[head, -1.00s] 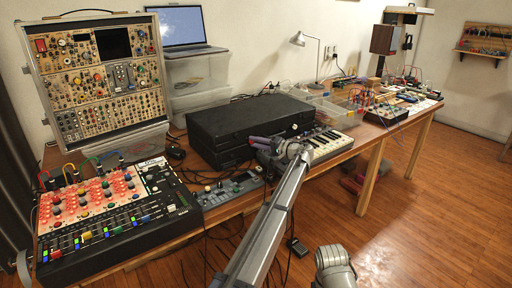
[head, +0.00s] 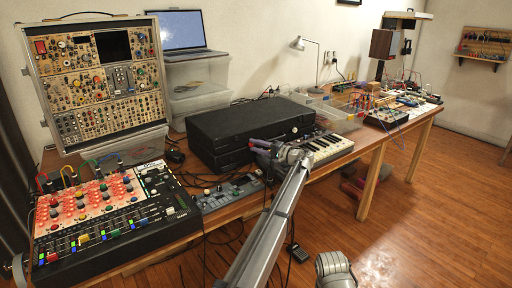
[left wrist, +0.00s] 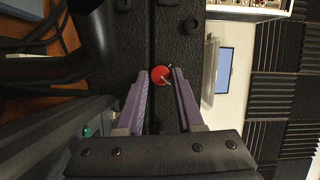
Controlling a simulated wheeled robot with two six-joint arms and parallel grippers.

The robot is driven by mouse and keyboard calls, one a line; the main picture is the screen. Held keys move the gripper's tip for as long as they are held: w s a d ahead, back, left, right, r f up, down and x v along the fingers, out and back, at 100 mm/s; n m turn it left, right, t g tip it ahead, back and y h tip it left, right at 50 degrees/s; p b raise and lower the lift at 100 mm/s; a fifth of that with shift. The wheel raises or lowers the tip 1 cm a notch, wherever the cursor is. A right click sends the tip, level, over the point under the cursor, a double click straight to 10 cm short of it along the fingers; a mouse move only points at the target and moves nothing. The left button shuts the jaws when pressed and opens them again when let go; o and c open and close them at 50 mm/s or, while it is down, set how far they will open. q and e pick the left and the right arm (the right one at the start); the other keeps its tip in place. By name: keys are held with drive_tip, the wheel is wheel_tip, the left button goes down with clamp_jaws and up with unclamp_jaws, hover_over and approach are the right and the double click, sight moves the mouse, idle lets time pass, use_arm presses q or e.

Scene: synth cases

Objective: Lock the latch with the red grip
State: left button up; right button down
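The black case (head: 240,118), a stack of two flat dark boxes, lies on the table in the head view. In the left wrist view its textured front (left wrist: 178,20) shows with a dark seam. The latch's round red grip (left wrist: 161,75) is on this front, with a small metal part beside it. My left gripper (left wrist: 161,72) is open, its two purple fingers on either side of the red grip with narrow gaps; contact cannot be told. In the head view my left gripper (head: 258,147) is at the case's front, and the latch cannot be made out there.
A small keyboard (head: 328,146) is just right of my left gripper. A mixer (head: 110,225) and a small grey device (head: 230,193) stand in front to the left. A clear tray (head: 335,115) is behind the keyboard. Cables hang below the table edge.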

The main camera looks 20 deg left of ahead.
use_arm(q)
drive_tip(key=o, duration=0.3)
drive_tip(key=shift+o, duration=0.2)
drive_tip(key=shift+d, duration=0.1)
drive_tip(key=v, duration=0.7)
drive_tip(key=shift+s+d+r, duration=0.1)
drive_tip(key=shift+d, duration=0.25)
